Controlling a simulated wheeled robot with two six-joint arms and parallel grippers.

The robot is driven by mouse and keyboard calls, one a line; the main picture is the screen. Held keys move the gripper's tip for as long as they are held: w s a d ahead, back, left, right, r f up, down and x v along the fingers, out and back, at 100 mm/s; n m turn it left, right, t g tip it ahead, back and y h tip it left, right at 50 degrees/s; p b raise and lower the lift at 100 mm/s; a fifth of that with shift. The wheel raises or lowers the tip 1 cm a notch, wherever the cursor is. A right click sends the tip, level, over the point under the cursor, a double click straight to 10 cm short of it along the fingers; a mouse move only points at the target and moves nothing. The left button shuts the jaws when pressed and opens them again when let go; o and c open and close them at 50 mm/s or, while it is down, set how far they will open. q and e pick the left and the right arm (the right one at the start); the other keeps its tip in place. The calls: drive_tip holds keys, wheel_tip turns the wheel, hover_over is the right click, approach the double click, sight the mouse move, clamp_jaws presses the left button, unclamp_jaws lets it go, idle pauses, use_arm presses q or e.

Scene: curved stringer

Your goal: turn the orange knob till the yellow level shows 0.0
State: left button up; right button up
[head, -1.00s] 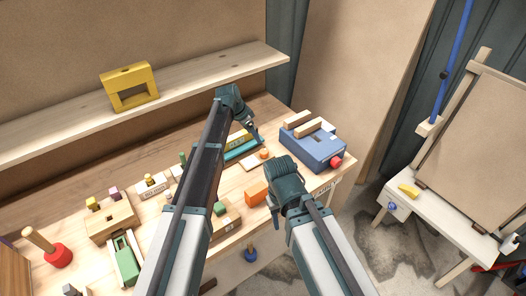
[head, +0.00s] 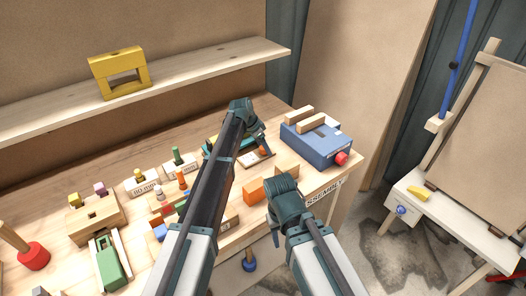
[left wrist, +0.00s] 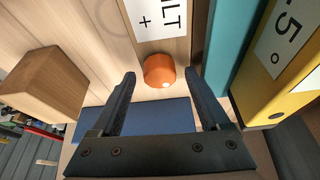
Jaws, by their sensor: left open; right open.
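The orange knob (left wrist: 159,70) is in the left wrist view, on a pale wood surface beside a white label reading "ILT +". My left gripper (left wrist: 160,76) is open, its fingertips either side of the knob with gaps showing. The yellow level (left wrist: 290,85) stands at the right of that view; its display is cut off and shows "5 °", with any digits before it unclear. In the head view my left arm hides most of the level and knob. My right gripper (head: 274,226) is open and empty near the bench's front edge.
A teal bar (left wrist: 235,50) runs beside the level, and a wooden block (left wrist: 42,84) is left of the knob. On the bench are a blue box with a red knob (head: 318,148), an orange block (head: 252,190) and several small pieces. A yellow frame (head: 118,75) sits on the shelf.

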use_arm(q)
drive_tip(key=shift+c, duration=0.3)
clamp_jaws()
drive_tip(key=shift+n, duration=0.3)
drive_tip(key=n+y, duration=0.1)
drive_tip(key=n, duration=0.1)
drive_tip(key=n+t, duration=0.1)
drive_tip(key=n, duration=0.2)
drive_tip(key=shift+s+d+y, duration=0.1)
drive_tip(key=shift+y, duration=0.3)
drive_tip(key=n+y, duration=0.1)
drive_tip(key=n, duration=0.2)
drive_tip(key=n+t+y, duration=0.1)
drive_tip(key=n, duration=0.2)
drive_tip(key=shift+d, duration=0.1)
idle(0.3)
drive_tip(key=shift+o, duration=0.3)
unclamp_jaws()
